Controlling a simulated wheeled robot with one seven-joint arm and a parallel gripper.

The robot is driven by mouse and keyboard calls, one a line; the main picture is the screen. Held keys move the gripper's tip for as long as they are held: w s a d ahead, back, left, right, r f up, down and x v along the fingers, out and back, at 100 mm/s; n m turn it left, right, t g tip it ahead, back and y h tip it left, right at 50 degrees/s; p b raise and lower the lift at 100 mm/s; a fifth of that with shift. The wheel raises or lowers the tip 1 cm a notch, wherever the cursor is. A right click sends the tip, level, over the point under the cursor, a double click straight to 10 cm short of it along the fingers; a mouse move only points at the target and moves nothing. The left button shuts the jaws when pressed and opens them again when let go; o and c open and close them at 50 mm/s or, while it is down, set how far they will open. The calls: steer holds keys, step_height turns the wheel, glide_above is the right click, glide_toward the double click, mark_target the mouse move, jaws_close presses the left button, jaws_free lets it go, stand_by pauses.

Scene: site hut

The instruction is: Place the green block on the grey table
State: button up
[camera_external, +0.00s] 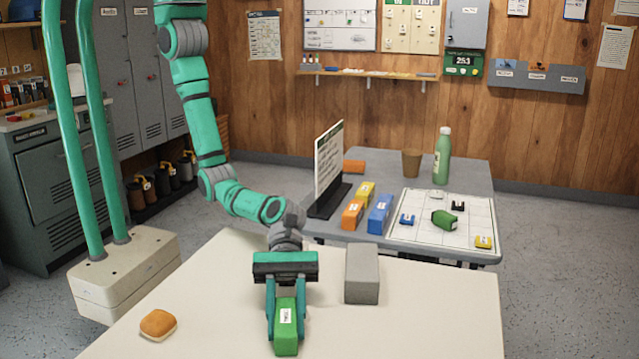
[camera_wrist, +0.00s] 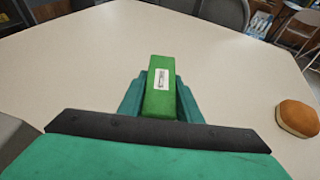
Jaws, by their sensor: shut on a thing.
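The green block (camera_external: 286,335) has a white label on its side and is between the fingers of my gripper (camera_external: 285,311), which is shut on it. It is over the cream table in the foreground; I cannot tell whether it touches the tabletop. In the wrist view the green block (camera_wrist: 158,92) sticks out beyond the fingers of my gripper (camera_wrist: 160,98). The grey table (camera_external: 455,181) stands behind the cream table, at the right of the external view.
The cream table (camera_external: 430,310) holds a grey block (camera_external: 362,273) and a bread bun (camera_external: 158,324). On the grey table are a sign (camera_external: 328,165), orange, yellow and blue blocks, a brown cup (camera_external: 411,163), a green bottle (camera_external: 442,156) and a white sheet (camera_external: 405,232) with small items.

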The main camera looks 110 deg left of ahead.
steer(key=o, duration=1.1)
steer(key=shift+o, duration=0.5)
steer(key=v, duration=1.2)
steer(key=shift+r, duration=0.15)
